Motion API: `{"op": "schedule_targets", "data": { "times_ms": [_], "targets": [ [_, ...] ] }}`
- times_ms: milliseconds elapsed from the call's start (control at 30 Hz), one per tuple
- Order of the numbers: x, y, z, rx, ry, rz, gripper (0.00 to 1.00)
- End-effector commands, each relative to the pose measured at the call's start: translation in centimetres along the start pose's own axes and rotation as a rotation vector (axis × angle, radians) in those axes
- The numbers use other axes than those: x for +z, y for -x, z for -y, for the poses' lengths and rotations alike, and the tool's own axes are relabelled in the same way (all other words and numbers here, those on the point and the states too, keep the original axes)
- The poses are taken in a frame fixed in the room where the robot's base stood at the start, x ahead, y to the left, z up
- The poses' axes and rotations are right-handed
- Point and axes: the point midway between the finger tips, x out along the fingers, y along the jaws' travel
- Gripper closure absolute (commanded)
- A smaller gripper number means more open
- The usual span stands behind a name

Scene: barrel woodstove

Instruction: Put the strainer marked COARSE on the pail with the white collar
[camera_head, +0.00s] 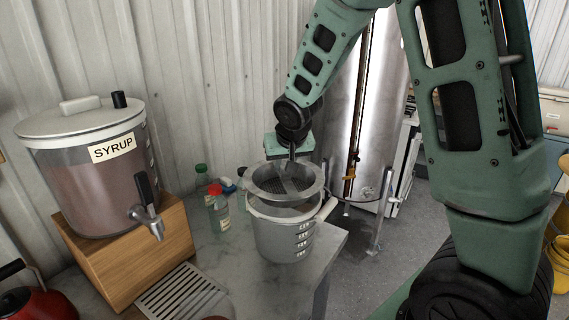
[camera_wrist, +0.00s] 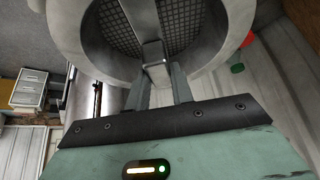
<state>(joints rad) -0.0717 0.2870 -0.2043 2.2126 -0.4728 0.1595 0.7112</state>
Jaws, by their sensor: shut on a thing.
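A grey metal strainer (camera_head: 263,182) with a mesh bottom is held just above a pail (camera_head: 285,236), over its mouth and slightly tilted. My gripper (camera_head: 291,158) is above the strainer. In the wrist view my gripper (camera_wrist: 160,85) is shut on the strainer's bar, and the strainer (camera_wrist: 225,35) fills the upper middle with its coarse mesh. No COARSE marking is readable. I cannot tell whether the strainer touches the pail.
A SYRUP dispenser (camera_head: 85,175) stands on a wooden block (camera_head: 135,262) at left, with a drain grate (camera_head: 183,296) in front. Small bottles (camera_head: 218,208) stand left of the pail. The marble counter (camera_head: 235,272) ends right of the pail. A tall metal cylinder (camera_head: 383,110) stands behind.

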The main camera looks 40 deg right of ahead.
Motion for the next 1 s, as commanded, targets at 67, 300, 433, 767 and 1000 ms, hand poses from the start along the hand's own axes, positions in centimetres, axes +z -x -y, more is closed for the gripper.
{"op": "schedule_targets", "data": {
  "times_ms": [67,300,433,767,1000],
  "targets": [
    [0.0,0.0,0.0,0.000,0.000,-0.001,1.00],
    [0.2,-0.3,0.0,0.000,0.000,-0.001,1.00],
    [0.3,-0.6,0.0,0.000,-0.001,-0.001,1.00],
    [0.7,-1.3,0.0,0.000,-0.001,-0.001,1.00],
    [1.0,-1.7,0.0,-0.001,-0.001,-0.001,1.00]
  ]
}}
